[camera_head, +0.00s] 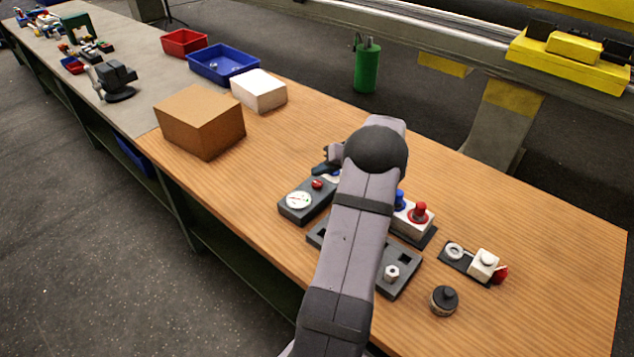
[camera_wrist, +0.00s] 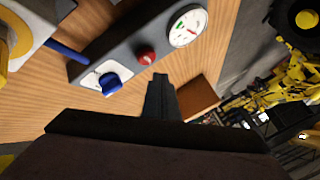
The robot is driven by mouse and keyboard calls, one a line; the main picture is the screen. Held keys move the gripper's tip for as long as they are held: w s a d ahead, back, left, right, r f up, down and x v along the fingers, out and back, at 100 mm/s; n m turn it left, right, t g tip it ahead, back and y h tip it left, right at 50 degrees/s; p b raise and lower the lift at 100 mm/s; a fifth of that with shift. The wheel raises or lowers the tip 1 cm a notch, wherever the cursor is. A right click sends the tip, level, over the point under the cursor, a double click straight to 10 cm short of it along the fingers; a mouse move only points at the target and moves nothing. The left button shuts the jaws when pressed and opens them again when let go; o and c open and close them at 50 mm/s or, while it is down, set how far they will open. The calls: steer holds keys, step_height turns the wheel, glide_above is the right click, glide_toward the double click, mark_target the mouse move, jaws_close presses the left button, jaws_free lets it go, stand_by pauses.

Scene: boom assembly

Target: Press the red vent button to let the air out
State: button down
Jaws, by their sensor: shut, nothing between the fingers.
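The red vent button (camera_head: 317,184) is a small round red cap on a grey panel box (camera_head: 293,213). In the wrist view the button (camera_wrist: 147,57) sits between a white dial gauge (camera_wrist: 187,28) and a blue knob (camera_wrist: 110,83). My gripper (camera_head: 322,169) shows in the head view just behind the button, partly hidden by my arm. In the wrist view my gripper's fingers (camera_wrist: 159,79) are shut together and empty. Their tips appear just below and right of the button, with a gap in the picture; height above the panel cannot be told.
Right of my arm stand a white block with blue and red plungers (camera_head: 419,214), a small fixture (camera_head: 484,263) and a dark round knob (camera_head: 444,299). A brown box (camera_head: 199,120), a white box (camera_head: 259,91) and a blue bin (camera_head: 223,62) stand farther back. The table's front right is clear.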

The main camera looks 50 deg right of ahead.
mark_target(321, 185)
steer(key=shift+r+p, duration=0.55)
steer(key=shift+r, duration=1.35)
steer(key=w+a+n+g+y, duration=0.25)
steer(key=a+g, duration=0.35)
steer(key=a, duration=2.2)
steer(key=s+a+f+n+g+h, duration=0.2)
steer(key=s+a+n, duration=0.3)
steer(key=s+a, duration=1.1)
steer(key=shift+s+a+f+g+h, duration=0.2)
steer(key=shift+s+g+h, duration=0.4)
steer(key=shift+s+h, duration=0.25)
